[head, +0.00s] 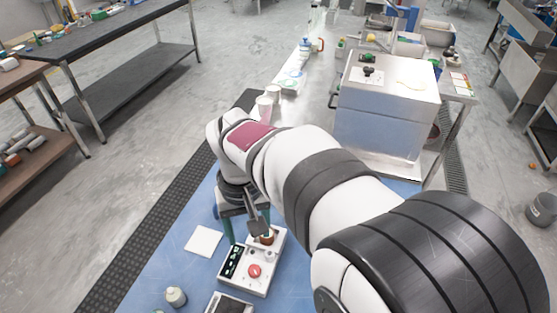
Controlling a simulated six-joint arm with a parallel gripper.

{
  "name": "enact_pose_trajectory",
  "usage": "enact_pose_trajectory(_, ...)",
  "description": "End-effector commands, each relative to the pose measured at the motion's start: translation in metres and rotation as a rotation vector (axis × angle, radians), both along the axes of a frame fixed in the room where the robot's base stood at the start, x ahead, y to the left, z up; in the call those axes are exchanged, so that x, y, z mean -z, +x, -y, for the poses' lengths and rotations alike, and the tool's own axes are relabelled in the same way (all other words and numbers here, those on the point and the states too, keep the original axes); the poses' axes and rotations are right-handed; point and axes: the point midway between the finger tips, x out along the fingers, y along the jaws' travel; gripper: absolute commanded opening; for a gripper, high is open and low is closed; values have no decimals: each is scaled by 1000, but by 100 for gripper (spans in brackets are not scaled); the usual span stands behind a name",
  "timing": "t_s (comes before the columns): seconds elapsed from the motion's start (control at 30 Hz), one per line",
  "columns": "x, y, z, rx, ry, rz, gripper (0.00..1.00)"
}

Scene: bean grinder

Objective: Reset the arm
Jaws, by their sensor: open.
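My arm reaches from the lower right across the head view and bends down over the blue table (180,262). My gripper (247,222) hangs at the end of the arm with its fingers apart, open. It is at the back edge of a white device (258,279) that has a dark panel and a red round button (254,271). A small brown round item (267,237) is by the right finger, on or behind the device; I cannot tell if they touch. I see nothing held between the fingers. The arm hides part of the table.
A white square pad (203,241) lies left of the device, and a small pale bottle (176,296) stands nearer. A dark-topped white item (229,304) is at the bottom edge. A large white box (385,115) and white cups (264,108) stand beyond the arm.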

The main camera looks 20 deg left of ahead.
Motion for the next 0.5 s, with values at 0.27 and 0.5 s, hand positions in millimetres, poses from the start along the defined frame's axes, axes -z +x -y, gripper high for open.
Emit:
enact_pose_trajectory(0.27, -10, 0, 27, 82, 9, -7, 67)
enact_pose_trajectory(0.5, -38, -83, 194, 745, 85, -71, 67)
